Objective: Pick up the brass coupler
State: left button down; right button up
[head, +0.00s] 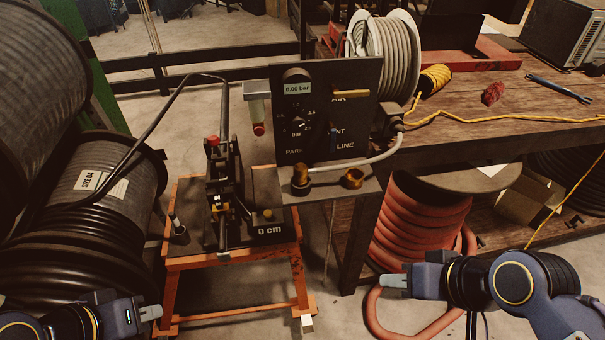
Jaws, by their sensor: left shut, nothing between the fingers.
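Two small brass fittings sit on the grey ledge (330,191) below the dark gauge panel (325,110). The left brass fitting (300,177) stands upright. The right brass fitting (352,178) is a wider, ring-like piece. I cannot tell for sure which is the coupler. My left gripper (151,313) is shut and empty at the lower left, in front of the orange stand and far from both fittings. My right gripper (394,281) looks shut and empty, below and to the right of the ledge, in front of the red hose coil.
A crimping press (222,195) stands on an orange stand (285,252) left of the ledge. Large black hose reels (95,190) fill the left side. A wooden bench (470,125) with a grey hose spool (385,55) is at right. A red hose coil (420,225) lies under it.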

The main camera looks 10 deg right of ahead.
aim_at(301, 171)
jog(key=l+u, duration=0.15)
jog(key=u, duration=0.2)
jog(key=i+l+u, duration=0.1)
jog(key=u, duration=0.3)
jog(key=l+u, duration=0.35)
